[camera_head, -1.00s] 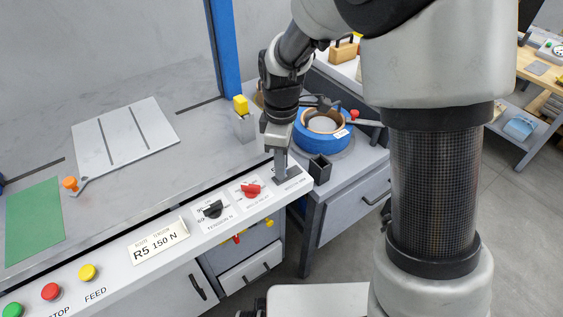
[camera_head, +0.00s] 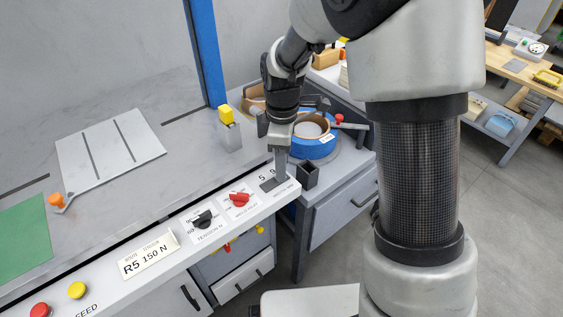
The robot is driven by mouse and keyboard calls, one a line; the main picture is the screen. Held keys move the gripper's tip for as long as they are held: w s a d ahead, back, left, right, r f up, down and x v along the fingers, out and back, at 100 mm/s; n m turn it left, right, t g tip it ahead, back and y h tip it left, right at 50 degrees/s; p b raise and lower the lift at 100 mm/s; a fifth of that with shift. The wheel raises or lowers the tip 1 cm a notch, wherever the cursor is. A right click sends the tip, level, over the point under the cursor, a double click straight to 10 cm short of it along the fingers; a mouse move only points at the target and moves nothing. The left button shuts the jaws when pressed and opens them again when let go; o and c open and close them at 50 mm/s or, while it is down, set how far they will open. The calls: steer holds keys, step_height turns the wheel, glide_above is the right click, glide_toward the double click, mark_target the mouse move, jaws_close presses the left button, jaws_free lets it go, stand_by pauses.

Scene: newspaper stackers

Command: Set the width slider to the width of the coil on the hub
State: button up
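The width slider (camera_head: 271,184) is at the right end of the white front panel. It shows as a dark piece with small markings around it, too small to read. My gripper (camera_head: 281,174) points down at the slider's right end, its fingertips at or just above the panel. From this angle the fingers overlap, so I cannot tell whether they are open or shut, or whether they touch the slider's knob. The blue coil (camera_head: 309,149) with a brown core sits on the hub on the grey side cabinet behind my gripper. Part of it is hidden by my arm.
A dark open box (camera_head: 308,175) stands just right of the slider. Red (camera_head: 239,199) and black (camera_head: 203,219) knobs and an "R5 150 N" card (camera_head: 149,254) lie left along the panel. A blue post (camera_head: 204,50) rises behind. A red-tipped lever (camera_head: 346,125) is beside the coil.

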step_height(320, 180, up, 18)
steer(key=p, duration=0.4)
steer(key=shift+f, duration=0.25)
steer(key=s+d+r+m+t, duration=0.3)
steer(key=s+d+m, duration=0.2)
steer(key=s+m, duration=0.4)
steer(key=s+d+r+m+t, duration=0.3)
steer(key=s+d+m, duration=0.3)
steer(key=s, duration=0.4)
step_height(320, 180, up, 16)
steer(key=a+p, duration=0.1)
steer(key=p, duration=1.5)
steer(key=shift+s+m, duration=0.25)
steer(key=shift+m, duration=0.15)
steer(key=shift+a+r, duration=0.1)
steer(key=shift+a, duration=0.1)
